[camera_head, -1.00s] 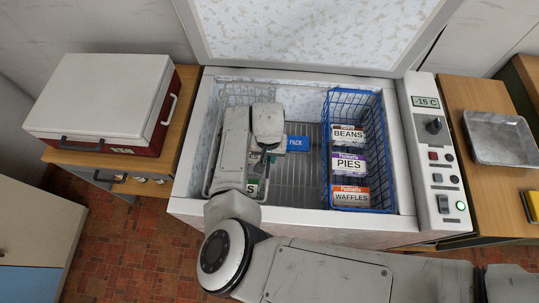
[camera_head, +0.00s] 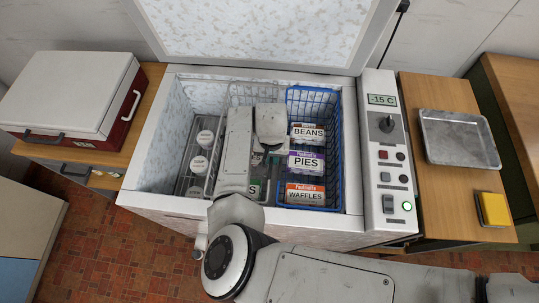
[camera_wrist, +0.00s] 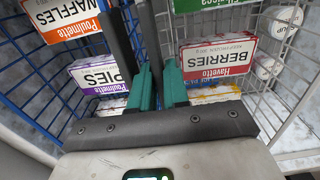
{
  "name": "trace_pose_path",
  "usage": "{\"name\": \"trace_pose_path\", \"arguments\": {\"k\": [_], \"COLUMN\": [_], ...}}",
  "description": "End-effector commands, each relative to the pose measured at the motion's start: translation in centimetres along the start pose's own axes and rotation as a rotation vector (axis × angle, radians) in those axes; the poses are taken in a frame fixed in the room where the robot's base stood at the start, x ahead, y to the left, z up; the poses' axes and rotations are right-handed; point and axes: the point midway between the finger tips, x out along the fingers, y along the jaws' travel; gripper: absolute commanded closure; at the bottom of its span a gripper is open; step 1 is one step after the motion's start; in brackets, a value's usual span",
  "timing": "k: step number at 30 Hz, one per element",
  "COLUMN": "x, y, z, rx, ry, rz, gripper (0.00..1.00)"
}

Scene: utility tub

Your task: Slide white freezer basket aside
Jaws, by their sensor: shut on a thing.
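The white freezer basket (camera_head: 254,84) stands inside the open chest freezer (camera_head: 148,189), close along the left side of the blue basket (camera_head: 314,93). My arm covers much of it in the head view. In the wrist view my gripper (camera_wrist: 160,88) reaches down between the blue basket's contents and a BERRIES box (camera_wrist: 218,56) in the white basket. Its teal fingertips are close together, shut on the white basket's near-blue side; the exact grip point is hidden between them.
Several white tubs (camera_head: 200,163) stand on the freezer floor left of the white basket. The blue basket holds BEANS (camera_head: 308,134), PIES (camera_head: 306,162) and WAFFLES (camera_head: 305,194) boxes. The freezer walls and control panel (camera_head: 388,165) bound the space.

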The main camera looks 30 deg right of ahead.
Motion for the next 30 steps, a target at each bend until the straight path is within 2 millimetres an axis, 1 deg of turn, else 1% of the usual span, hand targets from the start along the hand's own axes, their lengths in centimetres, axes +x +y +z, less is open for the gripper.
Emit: {"name": "trace_pose_path", "arguments": {"k": [5, 6, 12, 30], "x": [-0.08, -0.08, -0.04, 0.09], "y": [0.00, 0.00, 0.05, 0.41], "z": [-0.02, -0.02, -0.02, 0.00], "rx": [0.000, 0.000, 0.000, 0.003], "ry": [0.000, 0.000, 0.000, -0.002], "rz": [0.001, 0.001, 0.002, 0.007], "gripper": [1.00, 0.83, 0.64, 0.64]}}
